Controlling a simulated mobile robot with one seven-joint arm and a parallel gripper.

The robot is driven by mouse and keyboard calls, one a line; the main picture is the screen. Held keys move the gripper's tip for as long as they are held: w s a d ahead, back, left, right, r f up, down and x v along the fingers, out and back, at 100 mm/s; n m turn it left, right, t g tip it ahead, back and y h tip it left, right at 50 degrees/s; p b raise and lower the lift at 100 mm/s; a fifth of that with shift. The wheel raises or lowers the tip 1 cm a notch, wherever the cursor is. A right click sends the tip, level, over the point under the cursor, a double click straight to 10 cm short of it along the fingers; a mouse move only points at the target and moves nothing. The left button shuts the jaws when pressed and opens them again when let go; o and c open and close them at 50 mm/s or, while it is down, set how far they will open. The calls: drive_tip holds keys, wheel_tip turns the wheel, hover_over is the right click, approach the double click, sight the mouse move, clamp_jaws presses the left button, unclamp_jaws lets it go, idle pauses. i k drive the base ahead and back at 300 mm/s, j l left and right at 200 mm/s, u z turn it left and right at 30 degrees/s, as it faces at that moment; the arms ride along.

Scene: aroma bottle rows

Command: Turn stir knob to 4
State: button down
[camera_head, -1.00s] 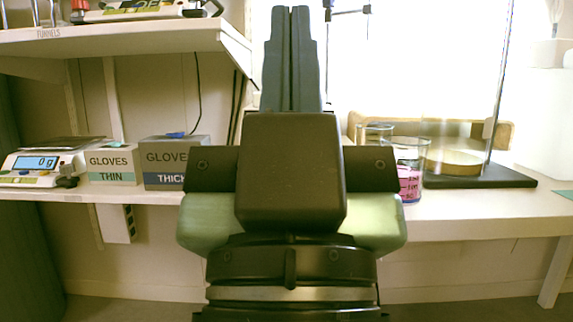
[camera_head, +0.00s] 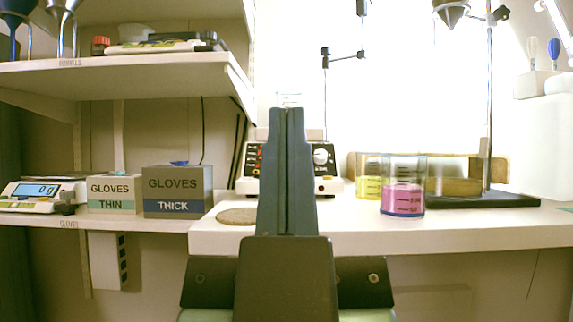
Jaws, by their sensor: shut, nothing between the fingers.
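A white hotplate stirrer (camera_head: 246,184) with a dark control panel stands on the bench behind my gripper. A round white knob (camera_head: 321,156) shows on the right part of its panel, just right of my fingers. Which of the knobs is the stir knob, and its setting, are too small to read. My gripper (camera_head: 287,112) points up and forward, fingers shut together and empty. It hides the middle of the stirrer. From this view I cannot tell how far the fingertips are from the panel; no finger is seen on the knob.
Right of the stirrer on the bench (camera_head: 470,218) stand a beaker of pink liquid (camera_head: 403,198) and a yellow one (camera_head: 368,190), near a stand's dark base (camera_head: 480,201). A round cork-coloured mat (camera_head: 236,216) lies left of my gripper. Glove boxes (camera_head: 178,191) and a scale (camera_head: 36,195) sit further left.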

sight(321, 156)
drive_tip(key=l+u, duration=0.5)
drive_tip(key=l, duration=0.75)
drive_tip(key=k, duration=0.1)
